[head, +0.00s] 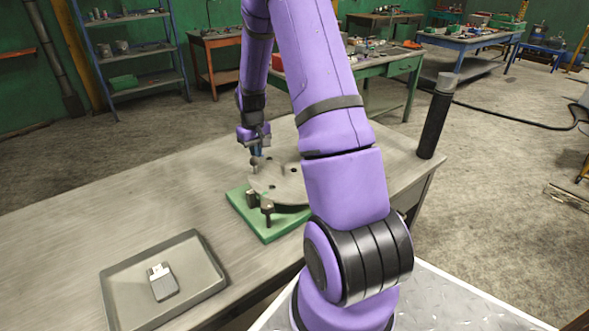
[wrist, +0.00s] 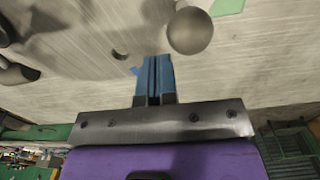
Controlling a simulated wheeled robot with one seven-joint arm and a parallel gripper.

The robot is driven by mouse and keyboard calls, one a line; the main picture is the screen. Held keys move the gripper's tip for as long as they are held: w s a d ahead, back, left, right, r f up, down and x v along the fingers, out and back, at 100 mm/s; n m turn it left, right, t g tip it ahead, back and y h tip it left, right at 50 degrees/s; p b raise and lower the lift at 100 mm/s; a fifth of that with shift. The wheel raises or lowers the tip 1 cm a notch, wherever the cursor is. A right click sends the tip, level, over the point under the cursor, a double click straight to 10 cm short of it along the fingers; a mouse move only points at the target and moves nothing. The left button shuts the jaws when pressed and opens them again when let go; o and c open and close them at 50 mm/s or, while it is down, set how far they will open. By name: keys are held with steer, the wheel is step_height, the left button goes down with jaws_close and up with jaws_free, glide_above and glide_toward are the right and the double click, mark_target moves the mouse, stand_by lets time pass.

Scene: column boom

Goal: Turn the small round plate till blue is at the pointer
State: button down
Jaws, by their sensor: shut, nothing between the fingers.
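The small round grey plate (head: 283,184) with dark holes lies on a green base (head: 245,219) on the table. A round knob (head: 256,164) stands at its far left side; the knob also shows in the wrist view (wrist: 190,31). My gripper (head: 257,151) is over the plate beside the knob. Its blue fingers (wrist: 154,78) are together and empty, with the knob apart from them at upper right in the wrist view. A small blue patch (wrist: 135,70) shows just left of the fingers. Two dark posts (head: 267,209) stand at the plate's near edge. I cannot tell which is the pointer.
A grey tray (head: 213,270) holding a small grey-and-white object (head: 162,281) lies at the table's near left. A dark upright cylinder (head: 436,118) stands at the right corner. My arm hides the plate's right side. The table's left part (head: 110,208) is clear.

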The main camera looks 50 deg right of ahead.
mark_target(255, 160)
steer(key=shift+s+a, duration=0.5)
steer(key=shift+a, duration=0.25)
stand_by(0.3)
steer(key=shift+s+a, duration=0.55)
steer(key=shift+a, duration=0.1)
steer(key=shift+s, duration=0.1)
steer(key=shift+s+a, duration=0.55)
steer(key=shift+s, duration=0.05)
steer(key=shift+s+a, duration=0.1)
steer(key=shift+s, duration=0.05)
